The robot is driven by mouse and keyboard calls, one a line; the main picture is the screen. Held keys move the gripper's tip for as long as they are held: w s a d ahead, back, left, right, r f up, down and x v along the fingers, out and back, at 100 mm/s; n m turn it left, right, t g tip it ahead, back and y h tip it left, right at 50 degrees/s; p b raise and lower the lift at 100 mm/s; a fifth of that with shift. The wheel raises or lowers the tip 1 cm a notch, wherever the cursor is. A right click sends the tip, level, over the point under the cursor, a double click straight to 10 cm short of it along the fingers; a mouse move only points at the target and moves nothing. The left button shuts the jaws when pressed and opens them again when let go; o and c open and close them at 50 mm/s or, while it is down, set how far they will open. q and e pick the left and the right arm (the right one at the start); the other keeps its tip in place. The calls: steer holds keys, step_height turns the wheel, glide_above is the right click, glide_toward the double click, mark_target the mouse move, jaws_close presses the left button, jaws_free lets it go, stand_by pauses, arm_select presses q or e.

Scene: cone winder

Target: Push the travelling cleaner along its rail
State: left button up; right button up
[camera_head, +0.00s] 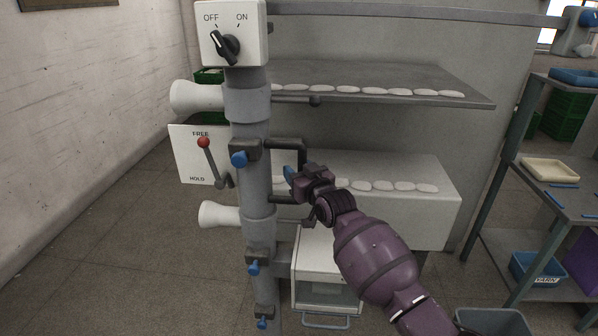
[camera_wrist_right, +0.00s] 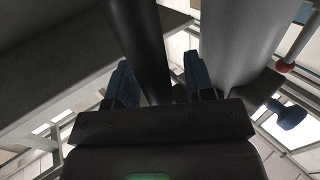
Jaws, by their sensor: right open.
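My right gripper (camera_head: 291,175) is at the middle of the head view, just right of the grey post (camera_head: 256,190) and beside a dark bent handle (camera_head: 303,153). In the right wrist view its two blue fingers (camera_wrist_right: 160,82) are apart. A dark tube (camera_wrist_right: 142,40) shows between them; I cannot tell whether it touches either finger. A long grey rail (camera_head: 400,10) runs along the top of the head view. A grey and blue unit (camera_head: 573,40) at the upper right may be the travelling cleaner; it is cut by the frame edge. My left gripper is not in view.
The post carries an OFF/ON switch box (camera_head: 232,32) and several blue knobs. A red-balled lever (camera_head: 204,143) stands near FREE on a white plate. Two shelves (camera_head: 400,82) hold rows of white pieces. A rack (camera_head: 540,175) stands right; bare floor lies left.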

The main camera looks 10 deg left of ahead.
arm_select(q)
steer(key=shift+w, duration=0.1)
arm_select(e)
steer(key=shift+s+d, duration=0.45)
steer(key=shift+s, duration=0.1)
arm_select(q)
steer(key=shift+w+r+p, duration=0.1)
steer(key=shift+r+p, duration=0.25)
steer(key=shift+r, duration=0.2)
arm_select(e)
steer(key=v, duration=0.9)
steer(key=shift+s, duration=0.2)
